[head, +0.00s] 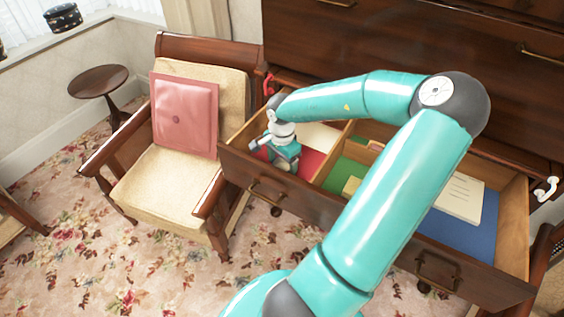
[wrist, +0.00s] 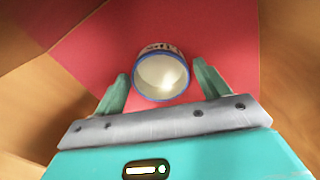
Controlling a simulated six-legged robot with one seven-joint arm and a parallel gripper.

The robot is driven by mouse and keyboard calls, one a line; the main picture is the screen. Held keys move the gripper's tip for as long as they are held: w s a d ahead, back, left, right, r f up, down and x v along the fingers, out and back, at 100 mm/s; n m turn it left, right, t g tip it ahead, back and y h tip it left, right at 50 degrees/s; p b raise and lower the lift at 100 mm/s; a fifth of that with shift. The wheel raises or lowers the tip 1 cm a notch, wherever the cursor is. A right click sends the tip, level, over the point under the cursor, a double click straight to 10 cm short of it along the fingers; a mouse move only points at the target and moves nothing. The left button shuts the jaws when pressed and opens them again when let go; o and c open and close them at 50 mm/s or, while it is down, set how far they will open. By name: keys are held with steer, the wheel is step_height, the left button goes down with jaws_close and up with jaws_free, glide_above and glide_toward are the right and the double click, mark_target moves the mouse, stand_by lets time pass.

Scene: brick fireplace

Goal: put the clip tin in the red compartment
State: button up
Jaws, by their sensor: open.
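The clip tin (wrist: 160,76) is a round tin with a pale inside or top, a blue rim and dark lettering on its side. In the wrist view it is between my fingertips, over the red floor of the red compartment (wrist: 230,50). I cannot tell for sure whether it rests on that floor. My gripper (wrist: 162,85) is open, with a finger on each side of the tin and narrow gaps showing. In the head view my gripper (head: 284,163) is down inside the red compartment (head: 309,165), at the left end of the open drawer, and the tin is hidden.
The drawer (head: 320,213) has wooden walls. A pale flat item (head: 318,136) lies at the red compartment's back. The green compartment (head: 338,176) holds a yellow block (head: 351,186); the blue one (head: 470,231) holds a cream booklet (head: 460,197). An armchair (head: 165,185) stands close on the left.

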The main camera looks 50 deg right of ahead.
step_height(320, 180, up, 12)
steer(key=shift+r, duration=0.15)
stand_by(0.3)
steer(key=shift+w, duration=0.1)
